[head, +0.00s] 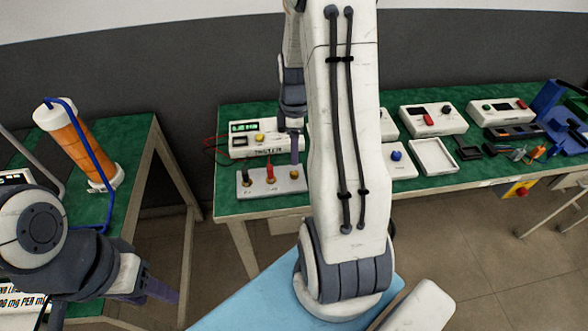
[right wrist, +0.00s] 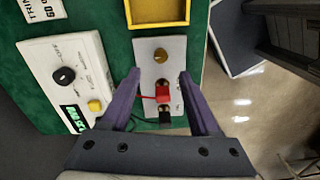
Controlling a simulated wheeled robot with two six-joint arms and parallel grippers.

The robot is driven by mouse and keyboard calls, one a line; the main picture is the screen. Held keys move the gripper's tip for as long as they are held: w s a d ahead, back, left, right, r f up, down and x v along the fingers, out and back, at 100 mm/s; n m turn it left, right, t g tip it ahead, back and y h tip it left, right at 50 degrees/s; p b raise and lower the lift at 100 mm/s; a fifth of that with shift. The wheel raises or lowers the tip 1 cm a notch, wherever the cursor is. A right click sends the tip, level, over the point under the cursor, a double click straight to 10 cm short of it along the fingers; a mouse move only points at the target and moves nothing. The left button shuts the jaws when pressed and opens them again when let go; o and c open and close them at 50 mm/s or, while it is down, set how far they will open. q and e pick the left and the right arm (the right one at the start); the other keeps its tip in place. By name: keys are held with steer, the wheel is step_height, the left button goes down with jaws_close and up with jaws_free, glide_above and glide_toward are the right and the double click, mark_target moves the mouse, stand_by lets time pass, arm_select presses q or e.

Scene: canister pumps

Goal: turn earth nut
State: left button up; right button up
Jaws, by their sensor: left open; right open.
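The terminal plate (head: 262,189) lies near the front edge of the green bench in the head view. It carries a black terminal, a red terminal and a bare brass nut (head: 294,174) at its right end, which I take as the earth nut. In the right wrist view the brass nut (right wrist: 160,56) is just beyond my fingertips, apart from them. My right gripper (right wrist: 160,73) is open, its purple fingers either side of the plate, with the red plug (right wrist: 162,92) between them. It also shows in the head view (head: 294,148). My left gripper (head: 163,291) is open and empty at lower left.
A white meter box (head: 245,145) with a green display stands behind the plate. A yellow tray (right wrist: 158,24) lies beyond the plate in the wrist view. An orange canister (head: 75,145) stands on the left bench. My right arm hides the bench's middle.

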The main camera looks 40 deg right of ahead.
mark_target(294, 173)
step_height(294, 173, down, 8)
steer(key=shift+s+a+f, duration=0.1)
steer(key=shift+a+f, duration=0.05)
steer(key=shift+f, duration=0.1)
jaws_close()
